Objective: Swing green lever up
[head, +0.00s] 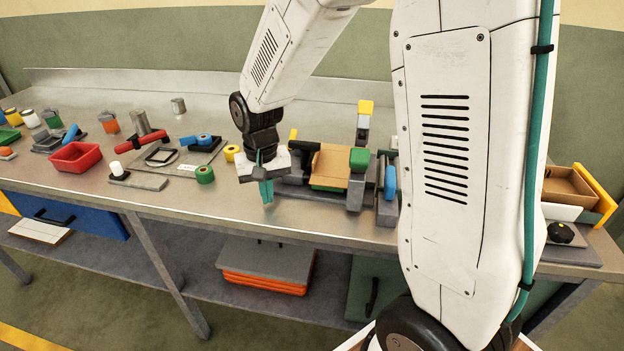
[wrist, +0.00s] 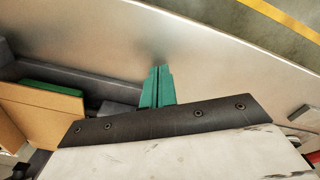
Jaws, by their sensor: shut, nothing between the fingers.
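A green-capped lever (head: 359,160) stands on a grey post at the right end of a grey fixture on the bench in the head view. My gripper (head: 266,190) points down at the left front of this fixture, apart from the green cap. Its teal fingers are together and empty; they also show in the wrist view (wrist: 157,88) over bare metal bench. A tan panel (head: 331,165) stands in the fixture with a green strip at its lower edge. The wrist view shows a tan panel (wrist: 40,112) and a green piece at left; I cannot tell whether that piece belongs to the lever.
A yellow-topped post (head: 364,118) rises behind the fixture, and a blue handle (head: 390,182) stands to its right. A green roll (head: 205,174) and yellow roll (head: 232,153) lie left of my gripper. A red bin (head: 76,157) is farther left. The bench front is clear.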

